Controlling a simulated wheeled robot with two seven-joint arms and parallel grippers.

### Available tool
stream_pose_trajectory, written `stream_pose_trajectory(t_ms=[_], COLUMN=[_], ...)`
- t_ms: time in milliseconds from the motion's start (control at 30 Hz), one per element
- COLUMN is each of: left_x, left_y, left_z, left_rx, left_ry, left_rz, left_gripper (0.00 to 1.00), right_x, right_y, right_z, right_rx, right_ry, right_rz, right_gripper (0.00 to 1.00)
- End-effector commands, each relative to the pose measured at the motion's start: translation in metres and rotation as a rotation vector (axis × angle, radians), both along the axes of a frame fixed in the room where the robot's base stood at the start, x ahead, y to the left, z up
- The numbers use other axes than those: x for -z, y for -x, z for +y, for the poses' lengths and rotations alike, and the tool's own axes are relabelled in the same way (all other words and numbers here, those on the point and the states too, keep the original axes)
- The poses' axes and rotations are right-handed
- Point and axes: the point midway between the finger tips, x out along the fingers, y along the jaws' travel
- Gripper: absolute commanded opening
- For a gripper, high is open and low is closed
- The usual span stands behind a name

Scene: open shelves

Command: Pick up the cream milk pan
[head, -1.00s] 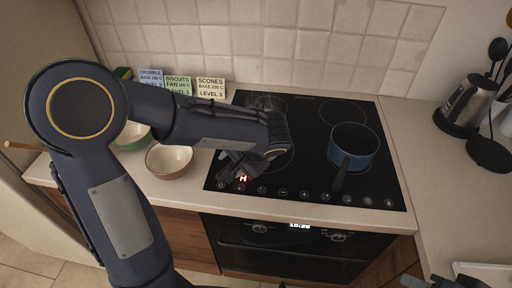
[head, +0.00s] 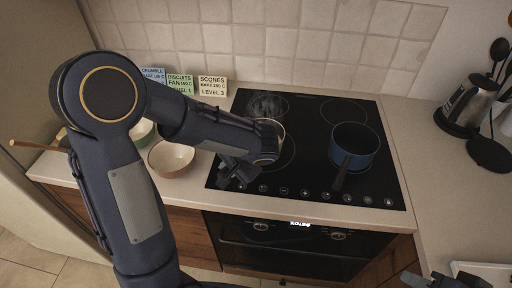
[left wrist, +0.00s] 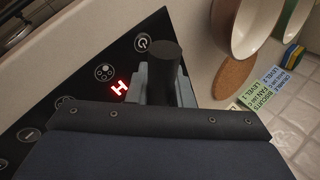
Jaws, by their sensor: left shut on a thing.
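The cream milk pan (head: 271,122) is on the left side of the black hob in the head view, mostly hidden behind my left wrist; part of its pale rim shows. My left gripper (head: 236,174) is at the hob's front left. In the left wrist view my left gripper (left wrist: 163,85) is shut on a dark round handle (left wrist: 164,58), with a grey finger on each side. The join of handle and pan is hidden, so I cannot tell whether the pan is lifted. My right gripper (head: 440,281) shows only partly at the bottom edge.
A blue pan (head: 354,146) stands on the right of the hob (head: 310,110). A cream bowl (head: 171,158) and a green bowl (head: 143,130) stand left. Recipe cards (head: 212,86) lean at the wall. The right counter's front is mostly clear.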

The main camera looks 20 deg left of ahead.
Motion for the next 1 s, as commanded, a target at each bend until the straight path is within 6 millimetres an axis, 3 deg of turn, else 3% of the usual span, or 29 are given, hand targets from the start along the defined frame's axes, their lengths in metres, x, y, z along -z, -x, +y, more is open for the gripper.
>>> stream_pose_trajectory(t_ms=[367, 600, 867, 1000], left_x=[-0.006, -0.036, -0.094, -0.107], left_y=[-0.001, 0.000, 0.051, 0.087], left_z=[0.000, -0.001, -0.001, -0.001], left_rx=[0.000, -0.001, 0.000, 0.002], left_ry=[0.000, 0.002, 0.003, 0.001], left_rz=[-0.005, -0.010, -0.015, -0.010], left_gripper=[0.00, 0.00, 0.00, 0.00], right_x=[0.000, 0.000, 0.009, 0.017], right_y=[0.000, 0.000, 0.000, 0.000], right_z=[0.000, 0.000, 0.000, 0.000], right_rx=[0.000, 0.000, 0.000, 0.000], right_ry=[0.000, 0.000, 0.000, 0.000], right_rz=[0.000, 0.000, 0.000, 0.000], right_gripper=[0.36, 0.36, 0.36, 0.36])
